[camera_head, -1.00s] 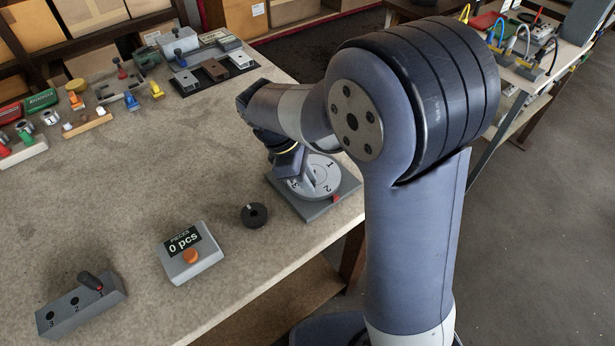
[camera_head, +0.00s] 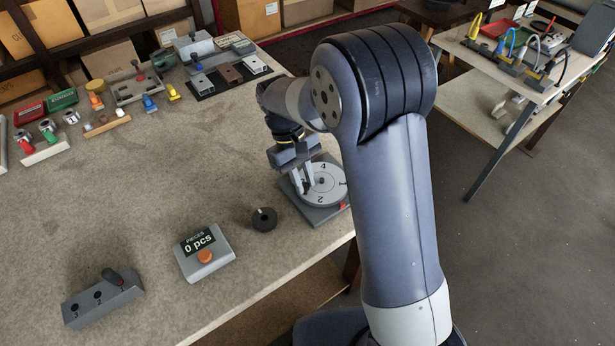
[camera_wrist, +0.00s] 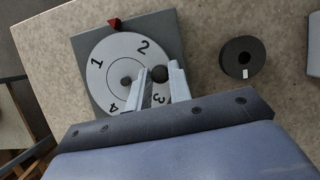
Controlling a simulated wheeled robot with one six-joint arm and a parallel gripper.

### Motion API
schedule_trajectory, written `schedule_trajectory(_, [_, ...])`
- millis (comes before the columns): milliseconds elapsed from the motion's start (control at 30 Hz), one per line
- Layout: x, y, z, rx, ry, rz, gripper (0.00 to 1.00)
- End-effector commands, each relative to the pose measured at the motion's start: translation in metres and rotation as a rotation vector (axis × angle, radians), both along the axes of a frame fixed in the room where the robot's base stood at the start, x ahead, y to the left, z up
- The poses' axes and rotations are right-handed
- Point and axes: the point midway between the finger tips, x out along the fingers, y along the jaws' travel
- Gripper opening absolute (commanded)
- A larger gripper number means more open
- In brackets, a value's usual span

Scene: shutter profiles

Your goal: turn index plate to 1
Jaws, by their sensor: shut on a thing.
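The index plate (camera_head: 330,192) is a pale round disc with black numbers, lying on a square grey base (camera_head: 323,216). It also shows in the wrist view (camera_wrist: 105,85). A red pointer (camera_wrist: 112,22) is on the base edge, between the 1 and the 2 at the rim. The disc has a dark centre hub (camera_wrist: 126,80) and an off-centre black knob (camera_wrist: 160,73). My gripper (camera_head: 304,184) is over the disc, its two pale fingers shut around the knob in the wrist view (camera_wrist: 157,78).
A black ring (camera_head: 264,219) lies left of the base. A counter box reading 0 pcs (camera_head: 205,250) and a grey block with a lever (camera_head: 102,298) stand farther left. Several fixtures and clamps are at the back. The table's front edge is close to the base.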

Motion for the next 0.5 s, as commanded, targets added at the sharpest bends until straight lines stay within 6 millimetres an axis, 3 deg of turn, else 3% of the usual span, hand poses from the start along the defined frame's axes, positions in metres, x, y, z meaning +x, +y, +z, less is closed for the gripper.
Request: schedule_trajectory(500, [0.025, 0.007, 0.001, 0.000, 0.000, -0.487, 0.00])
